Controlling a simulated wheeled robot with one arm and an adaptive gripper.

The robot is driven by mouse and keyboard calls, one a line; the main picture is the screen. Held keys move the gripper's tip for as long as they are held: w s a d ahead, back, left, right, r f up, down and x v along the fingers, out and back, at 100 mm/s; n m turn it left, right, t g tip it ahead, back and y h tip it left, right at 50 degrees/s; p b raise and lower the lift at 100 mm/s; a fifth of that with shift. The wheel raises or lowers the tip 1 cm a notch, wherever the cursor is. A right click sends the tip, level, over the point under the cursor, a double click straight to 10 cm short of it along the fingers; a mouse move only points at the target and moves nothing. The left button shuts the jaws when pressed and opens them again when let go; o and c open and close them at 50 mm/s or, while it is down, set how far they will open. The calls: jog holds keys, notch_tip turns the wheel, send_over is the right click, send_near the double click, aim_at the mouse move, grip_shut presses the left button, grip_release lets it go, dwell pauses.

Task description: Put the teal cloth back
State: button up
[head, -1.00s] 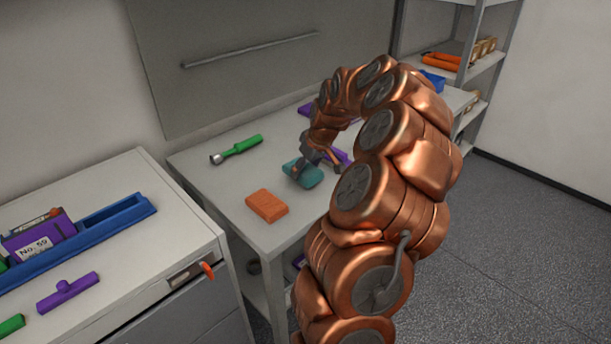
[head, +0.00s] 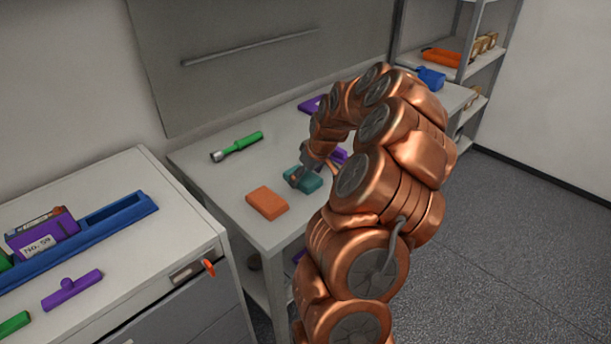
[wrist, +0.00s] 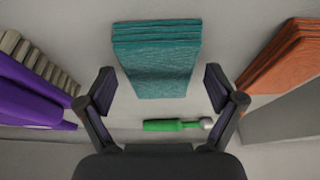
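The teal cloth (head: 312,183) is a folded block on the light grey table, just right of the orange cloth. In the wrist view the teal cloth (wrist: 157,62) is ahead of and between the fingers, with a gap on each side. My gripper (wrist: 160,88) is open and not closed on it. In the head view my gripper (head: 299,177) is at the teal cloth and covers part of it. I cannot tell how far the fingers overlap the cloth.
The orange cloth (head: 266,203) lies close by. A green-handled tool (head: 240,146) lies behind on the table (head: 205,180). Purple items (head: 340,155) are beside my arm. A blue item (head: 430,78) is at the far end. A cabinet with a blue tray (head: 140,207) stands left.

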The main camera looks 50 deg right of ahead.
dwell(0.3)
jog(key=shift+r, duration=0.2)
jog(key=b+v, duration=0.3)
jog(key=v, duration=0.9)
jog(key=s+a+n+g+y, duration=0.1)
jog(key=s+a+n+g, duration=0.2)
jog(key=a, duration=2.4)
jog(key=s+a+f+m+g, duration=0.1)
jog(key=s+a, duration=0.4)
jog(key=s, duration=0.6)
jog(key=s+a+f+m+g+h, duration=0.1)
jog(key=s+a+f, duration=0.3)
jog(key=s, duration=0.7)
jog(key=shift+a+f+m+g, duration=0.3)
jog(key=shift+a+m+g, duration=0.1)
jog(key=shift+a+g, duration=0.25)
jog(key=shift+r, duration=0.1)
